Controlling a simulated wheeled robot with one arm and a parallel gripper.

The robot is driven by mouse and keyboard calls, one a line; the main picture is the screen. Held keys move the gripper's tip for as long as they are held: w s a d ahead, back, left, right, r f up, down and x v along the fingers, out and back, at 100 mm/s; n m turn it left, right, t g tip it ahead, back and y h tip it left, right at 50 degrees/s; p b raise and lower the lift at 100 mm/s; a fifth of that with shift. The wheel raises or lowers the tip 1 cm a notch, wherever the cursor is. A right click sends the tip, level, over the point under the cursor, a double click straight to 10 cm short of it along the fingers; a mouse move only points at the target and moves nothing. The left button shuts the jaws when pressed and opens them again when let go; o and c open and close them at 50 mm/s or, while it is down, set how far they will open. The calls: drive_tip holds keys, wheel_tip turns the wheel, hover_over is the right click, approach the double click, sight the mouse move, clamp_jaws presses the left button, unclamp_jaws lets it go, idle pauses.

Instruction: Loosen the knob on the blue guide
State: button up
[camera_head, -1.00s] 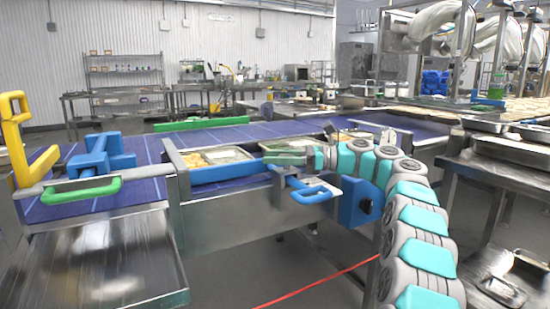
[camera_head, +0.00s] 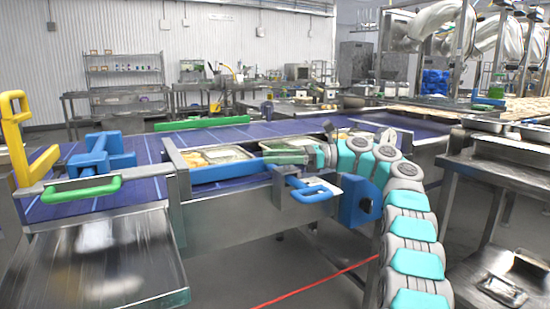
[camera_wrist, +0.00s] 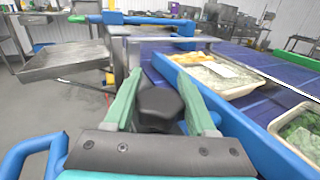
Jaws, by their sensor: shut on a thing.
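The blue guide (camera_head: 228,171) is a long rail along the near side of the conveyor, beside the food trays. It also shows in the wrist view (camera_wrist: 235,122). A black knob (camera_wrist: 158,104) sits between the two green fingers of my gripper (camera_wrist: 160,84) in the wrist view. The fingers are shut on the knob from both sides. In the head view my gripper (camera_head: 287,157) is low over the conveyor's near edge, and the knob is hidden there.
Trays of food (camera_head: 218,156) lie on the purple conveyor belt (camera_head: 140,190) beside the guide. A blue handle (camera_head: 315,191) juts out below my gripper. A green handle (camera_head: 82,191) and a steel chute (camera_head: 90,260) are at the left. A steel table (camera_head: 500,165) is at the right.

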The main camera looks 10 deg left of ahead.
drive_tip(key=o, duration=1.4)
drive_tip(key=shift+c, duration=0.2)
